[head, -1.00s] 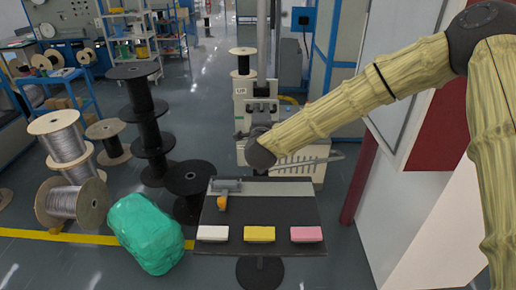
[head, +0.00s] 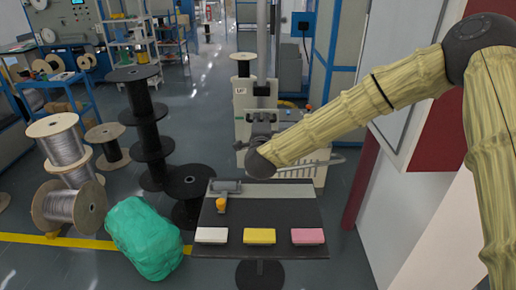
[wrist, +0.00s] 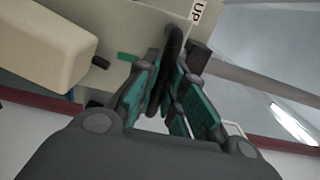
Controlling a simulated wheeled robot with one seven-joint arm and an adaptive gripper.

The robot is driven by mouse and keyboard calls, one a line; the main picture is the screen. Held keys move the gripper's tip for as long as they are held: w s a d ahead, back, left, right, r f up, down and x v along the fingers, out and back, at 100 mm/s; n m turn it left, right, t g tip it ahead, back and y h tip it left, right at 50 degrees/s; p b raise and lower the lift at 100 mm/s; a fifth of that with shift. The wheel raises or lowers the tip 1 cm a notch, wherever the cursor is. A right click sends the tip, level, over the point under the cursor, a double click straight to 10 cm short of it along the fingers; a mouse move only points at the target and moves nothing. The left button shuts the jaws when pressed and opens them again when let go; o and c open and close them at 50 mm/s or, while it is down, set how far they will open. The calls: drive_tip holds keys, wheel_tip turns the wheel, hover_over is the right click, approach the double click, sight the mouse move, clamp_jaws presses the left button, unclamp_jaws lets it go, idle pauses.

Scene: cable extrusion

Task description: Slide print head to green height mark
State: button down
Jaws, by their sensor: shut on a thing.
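The cream machine (head: 243,100) stands behind the small dark table in the head view, partly hidden by my arm. In the wrist view its cream panel (wrist: 120,35) bears an "UP" label, and a short green mark (wrist: 127,57) shows on it. My gripper (wrist: 170,65) has dark fingers with teal pads, closed on a black loop-shaped handle (wrist: 173,42). The green mark is just left of the handle. A cream block (wrist: 50,40) sticks out at the left. I cannot tell which part is the print head. My fingers are hard to make out in the head view.
A green bundle (head: 145,238) and several cable spools stand at left. A white cabinet (head: 400,90) is close at right.

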drive_tip(key=c, duration=1.4)
unclamp_jaws()
drive_tip(key=shift+s+f, duration=0.1)
drive_tip(key=shift+o, duration=0.2)
drive_tip(key=s+b, duration=0.1)
drive_tip(key=s, duration=0.7)
drive_tip(key=shift+b, duration=0.3)
